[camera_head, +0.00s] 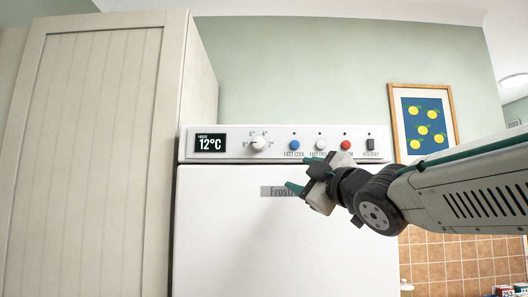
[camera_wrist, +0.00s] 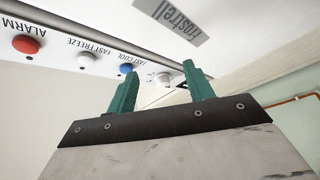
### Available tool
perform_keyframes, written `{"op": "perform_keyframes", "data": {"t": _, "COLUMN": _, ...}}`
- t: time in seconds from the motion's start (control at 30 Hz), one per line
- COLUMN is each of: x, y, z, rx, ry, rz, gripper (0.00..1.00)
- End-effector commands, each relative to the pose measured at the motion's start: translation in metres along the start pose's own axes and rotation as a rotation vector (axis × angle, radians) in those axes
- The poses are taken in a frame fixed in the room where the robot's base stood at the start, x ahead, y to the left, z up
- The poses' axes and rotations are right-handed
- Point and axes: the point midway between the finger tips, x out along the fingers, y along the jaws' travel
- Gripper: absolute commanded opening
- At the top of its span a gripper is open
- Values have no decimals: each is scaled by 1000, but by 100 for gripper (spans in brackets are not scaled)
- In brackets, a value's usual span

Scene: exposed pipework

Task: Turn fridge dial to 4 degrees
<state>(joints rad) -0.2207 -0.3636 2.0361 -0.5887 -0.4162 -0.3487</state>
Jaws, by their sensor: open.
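The fridge dial (camera_head: 258,143) is a white knob on the fridge's top control panel, with degree marks around it. The display (camera_head: 210,143) to its left reads 12°C. My gripper (camera_head: 292,182) is open and empty, in front of the fridge door, below and to the right of the dial. In the wrist view, my gripper's two green fingers (camera_wrist: 159,82) stand apart, and the dial (camera_wrist: 162,79) shows between them, farther off. The dial's pointer is too small to read.
Right of the dial are a blue button (camera_head: 294,145), a white button (camera_head: 320,145), a red button (camera_head: 345,145) and a dark switch (camera_head: 370,145). A tall cream cabinet (camera_head: 95,150) stands left of the fridge door (camera_head: 225,235). A framed lemon picture (camera_head: 422,122) hangs at right.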

Motion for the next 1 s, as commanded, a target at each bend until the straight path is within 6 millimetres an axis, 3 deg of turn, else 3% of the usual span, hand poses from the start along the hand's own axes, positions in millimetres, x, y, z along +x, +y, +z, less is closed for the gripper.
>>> {"op": "perform_keyframes", "data": {"t": 0.1, "x": 14, "y": 6, "z": -38, "rx": -71, "ry": 163, "rz": 25, "gripper": 52}}
{"op": "perform_keyframes", "data": {"t": 0.23, "x": 21, "y": 8, "z": -56, "rx": -106, "ry": 241, "rz": 38, "gripper": 52}}
{"op": "perform_keyframes", "data": {"t": 0.7, "x": 84, "y": 10, "z": -74, "rx": -108, "ry": 251, "rz": 40, "gripper": 52}}
{"op": "perform_keyframes", "data": {"t": 1.0, "x": 94, "y": 11, "z": -77, "rx": -108, "ry": 249, "rz": 40, "gripper": 52}}
